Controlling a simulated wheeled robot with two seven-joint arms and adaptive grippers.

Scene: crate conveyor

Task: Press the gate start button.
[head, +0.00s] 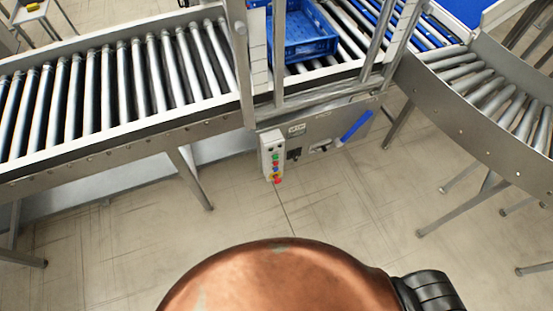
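A small grey control box (271,156) with a column of coloured buttons is mounted low on the front of the conveyor gate frame (246,70), near the middle of the view. Its buttons include green ones near the top, a blue one lower down, and red and yellow at the bottom. Any labels on them are too small to read, so I cannot tell which one is the gate start button. Neither of my grippers shows in the head view.
A blue crate (306,44) sits on the rollers inside the gate. A straight roller conveyor (90,151) runs left, and a curved one (447,93) bends away right. A blue lever (357,127) sticks out right of the box. The floor (350,205) in front is clear.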

